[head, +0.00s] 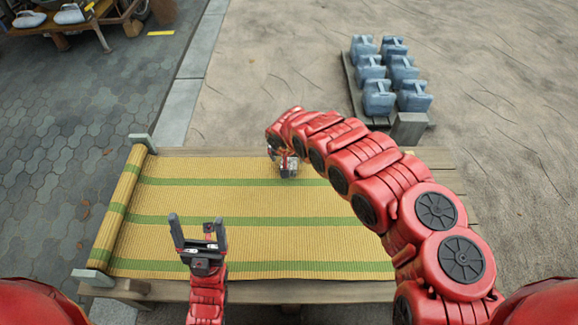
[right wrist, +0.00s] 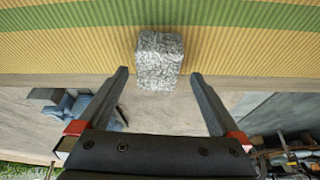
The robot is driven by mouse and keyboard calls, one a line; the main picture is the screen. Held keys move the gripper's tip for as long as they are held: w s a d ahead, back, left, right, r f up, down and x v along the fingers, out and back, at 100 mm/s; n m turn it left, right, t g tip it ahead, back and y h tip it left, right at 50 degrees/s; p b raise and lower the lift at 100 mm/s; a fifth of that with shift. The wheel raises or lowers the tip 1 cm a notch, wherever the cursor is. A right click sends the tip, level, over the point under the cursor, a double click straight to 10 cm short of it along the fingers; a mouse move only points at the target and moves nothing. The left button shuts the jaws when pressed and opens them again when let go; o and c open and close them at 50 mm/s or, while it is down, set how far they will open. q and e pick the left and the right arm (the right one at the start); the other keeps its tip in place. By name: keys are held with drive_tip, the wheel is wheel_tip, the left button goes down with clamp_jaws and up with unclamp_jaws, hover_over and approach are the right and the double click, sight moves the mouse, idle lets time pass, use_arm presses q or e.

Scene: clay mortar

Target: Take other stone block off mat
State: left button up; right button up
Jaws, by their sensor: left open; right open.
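A rough grey stone block (right wrist: 159,62) sits at the edge of the yellow mat with green stripes (right wrist: 60,48) in the right wrist view. My right gripper (right wrist: 158,92) is open, with one finger on either side of the space in front of the block; the fingers do not appear to touch it. In the head view my right gripper (head: 284,168) is over the far edge of the mat (head: 250,200), and the block there is mostly hidden by it. My left gripper (head: 198,232) is open and empty above the near left part of the mat.
The mat lies on a low wooden platform (head: 260,291), rolled at its left end between grey brackets (head: 142,142). A pallet (head: 352,85) of several blue containers (head: 378,97) stands at the back right, with a plain grey block (head: 409,128) by its near corner. The mat's middle is clear.

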sight(289, 161)
drive_tip(key=b+x, duration=0.2)
drive_tip(key=x, duration=0.2)
drive_tip(key=shift+s+d, duration=0.15)
drive_tip(key=shift+s, duration=0.05)
drive_tip(key=shift+w, duration=0.15)
clamp_jaws()
